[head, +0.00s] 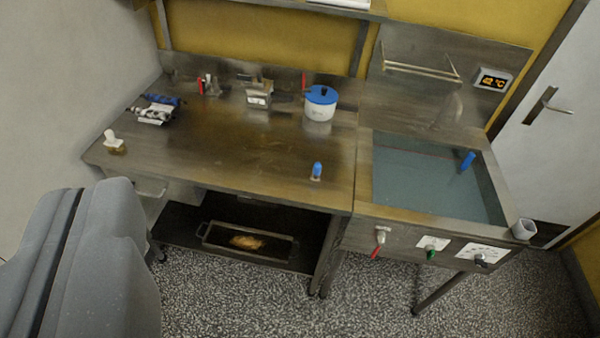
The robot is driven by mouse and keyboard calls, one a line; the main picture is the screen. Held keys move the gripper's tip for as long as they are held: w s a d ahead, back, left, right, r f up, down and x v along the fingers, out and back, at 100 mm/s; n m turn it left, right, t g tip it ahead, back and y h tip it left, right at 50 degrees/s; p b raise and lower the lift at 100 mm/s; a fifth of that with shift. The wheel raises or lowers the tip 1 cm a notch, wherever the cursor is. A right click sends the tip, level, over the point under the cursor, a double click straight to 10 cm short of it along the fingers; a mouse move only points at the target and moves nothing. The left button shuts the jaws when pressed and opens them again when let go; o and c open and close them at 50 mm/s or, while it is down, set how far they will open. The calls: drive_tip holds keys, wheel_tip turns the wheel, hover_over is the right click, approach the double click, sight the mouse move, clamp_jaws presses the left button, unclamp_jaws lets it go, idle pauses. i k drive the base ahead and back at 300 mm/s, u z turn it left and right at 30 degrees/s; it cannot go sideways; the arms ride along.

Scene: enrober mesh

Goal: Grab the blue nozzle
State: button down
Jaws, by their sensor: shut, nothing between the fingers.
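A small blue piece with a pale lower end (317,169) stands upright near the front edge of the steel table, right of its middle; it looks like the blue nozzle. Another blue piece (467,161) leans in the sink basin at the right; I cannot tell exactly what it is. My gripper (82,190) shows as two large grey parts with a dark seam at the lower left, very near the camera. It is shut and empty, apart from the table and well away from both blue pieces.
The steel table (230,155) holds a white pot with blue lid (320,103), a metal box (258,95), a red-handled fitting (208,85), a dark-and-silver item (155,110) and a white knob (112,140). A tray (280,260) sits below. The water-filled basin (430,185) adjoins right. The table's middle is clear.

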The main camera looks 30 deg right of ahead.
sight(316, 178)
drive_tip(key=z, duration=0.05)
drive_tip(key=k, duration=0.9)
drive_tip(key=z, duration=0.55)
drive_tip(key=i, duration=1)
drive_tip(key=u, duration=0.05)
